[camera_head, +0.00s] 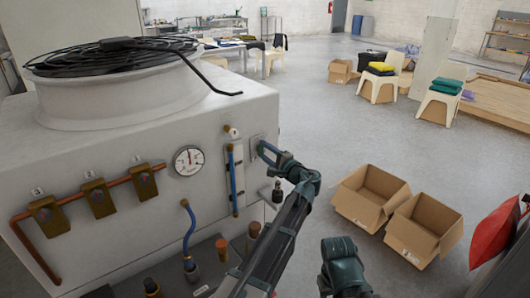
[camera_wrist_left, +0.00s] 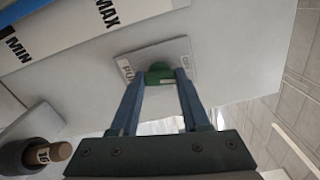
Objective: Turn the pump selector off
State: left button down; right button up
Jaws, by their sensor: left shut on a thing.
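The pump selector is a small green knob (camera_wrist_left: 158,68) on a pale plate (camera_wrist_left: 130,60) with partly hidden lettering, seen in the left wrist view. My left gripper (camera_wrist_left: 163,78) is shut on the knob, with a finger on each side of it.
A blue level gauge (camera_head: 232,180) is just left of the plate; its MIN and MAX marks show in the wrist view. A pressure gauge (camera_head: 188,160) and copper pipe (camera_head: 120,182) lie further left. Open cardboard boxes (camera_head: 370,197) stand on the floor at right.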

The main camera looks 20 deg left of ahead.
pick_arm(q)
jog(key=shift+n, duration=1.1)
jog(key=shift+s+f, duration=0.1)
jog(key=shift+c, duration=1.9)
grip_release()
